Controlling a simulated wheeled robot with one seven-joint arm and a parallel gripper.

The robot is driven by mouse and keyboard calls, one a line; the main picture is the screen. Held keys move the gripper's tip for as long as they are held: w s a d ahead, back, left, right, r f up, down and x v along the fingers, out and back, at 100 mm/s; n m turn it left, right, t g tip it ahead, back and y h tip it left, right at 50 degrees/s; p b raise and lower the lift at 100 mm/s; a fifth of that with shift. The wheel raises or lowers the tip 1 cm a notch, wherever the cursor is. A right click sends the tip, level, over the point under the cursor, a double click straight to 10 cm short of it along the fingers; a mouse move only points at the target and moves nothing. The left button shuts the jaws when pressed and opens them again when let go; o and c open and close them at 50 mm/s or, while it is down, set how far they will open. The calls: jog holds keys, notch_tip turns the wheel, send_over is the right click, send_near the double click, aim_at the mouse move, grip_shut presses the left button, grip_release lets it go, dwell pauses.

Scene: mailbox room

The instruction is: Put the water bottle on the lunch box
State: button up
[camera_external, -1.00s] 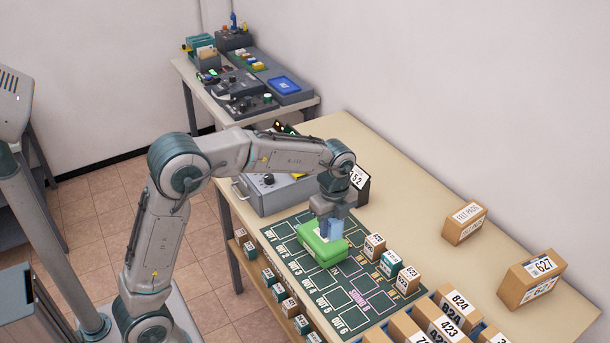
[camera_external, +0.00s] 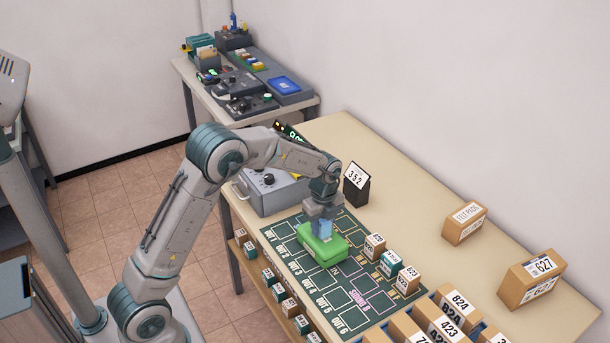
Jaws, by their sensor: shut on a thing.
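The green lunch box (camera_external: 312,243) lies on the dark green printed mat. The water bottle (camera_external: 325,231), small and light blue, is at the top of the lunch box in the picture. My gripper (camera_external: 323,223) points down over the lunch box and is shut on the bottle. The bottle's lower end meets the lunch box in this view; I cannot tell if it rests there or hangs just above. The fingers hide part of the bottle.
Small labelled boxes (camera_external: 390,263) stand just right of the lunch box. Larger cartons (camera_external: 530,280) stand at the right. A grey machine (camera_external: 275,190) and a black 352 sign (camera_external: 356,185) are behind. The mat (camera_external: 345,300) has free room in front.

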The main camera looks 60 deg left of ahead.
jog(key=shift+f, duration=0.1)
jog(key=o, duration=0.6)
jog(key=shift+f, duration=0.1)
jog(key=o, duration=0.4)
jog(key=shift+o, duration=0.2)
